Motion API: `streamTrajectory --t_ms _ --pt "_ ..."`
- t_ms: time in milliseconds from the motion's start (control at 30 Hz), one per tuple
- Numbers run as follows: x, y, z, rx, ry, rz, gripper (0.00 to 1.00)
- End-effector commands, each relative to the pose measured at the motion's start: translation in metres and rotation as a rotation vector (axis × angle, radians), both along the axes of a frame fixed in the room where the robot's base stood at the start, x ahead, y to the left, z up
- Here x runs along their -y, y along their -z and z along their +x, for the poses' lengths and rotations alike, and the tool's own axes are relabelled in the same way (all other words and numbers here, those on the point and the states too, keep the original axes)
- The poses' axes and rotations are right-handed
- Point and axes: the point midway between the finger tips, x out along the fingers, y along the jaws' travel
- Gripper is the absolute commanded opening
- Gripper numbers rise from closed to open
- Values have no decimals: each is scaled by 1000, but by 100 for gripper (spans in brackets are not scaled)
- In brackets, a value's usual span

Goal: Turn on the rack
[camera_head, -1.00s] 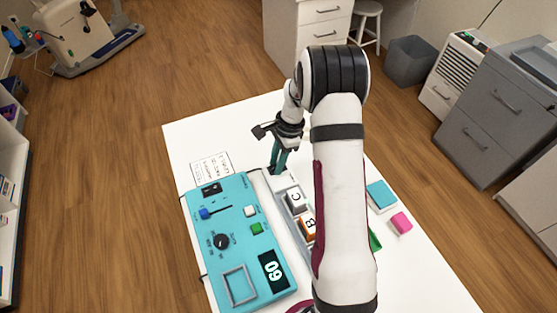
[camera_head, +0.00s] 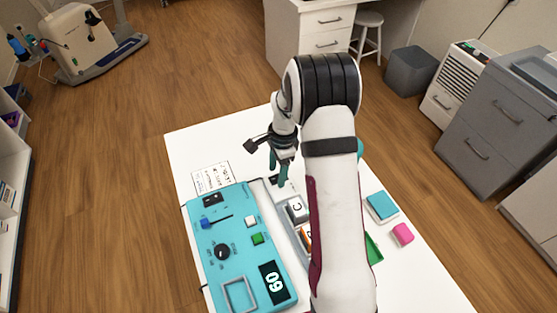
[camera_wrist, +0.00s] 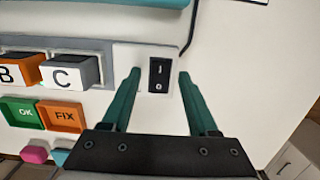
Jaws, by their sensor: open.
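The rack is a grey rail (camera_wrist: 100,44) with a white end plate (camera_wrist: 129,58). A black rocker switch (camera_wrist: 159,75) marked I and O is on the plate; I cannot tell which side is pressed. My gripper (camera_wrist: 159,74) is open and empty, with one teal finger on each side of the switch in the wrist view. In the head view my gripper (camera_head: 278,182) points down at the rack's far end. A lettered C block (camera_wrist: 70,72) and B block (camera_wrist: 20,70) sit in the rack. My arm hides part of the rack in the head view.
A teal console (camera_head: 238,262) with a knob, slider and a display reading 60 is left of the rack. A paper sheet (camera_head: 211,177) lies behind it. A blue block (camera_head: 382,205) and pink block (camera_head: 402,234) lie right of my arm.

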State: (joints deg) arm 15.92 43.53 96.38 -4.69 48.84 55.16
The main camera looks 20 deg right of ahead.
Motion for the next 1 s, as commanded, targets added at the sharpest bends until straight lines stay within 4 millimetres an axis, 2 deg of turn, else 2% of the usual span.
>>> streamTrajectory --t_ms 167,300,500,700,1000 --pt "4 -37 2 7 2 -2 60" --pt "9 -83 1 8 2 -3 60" --pt "14 -134 0 4 0 -2 60" --pt "15 -152 0 1 0 -1 60" --pt "15 -152 0 0 0 -1 60"
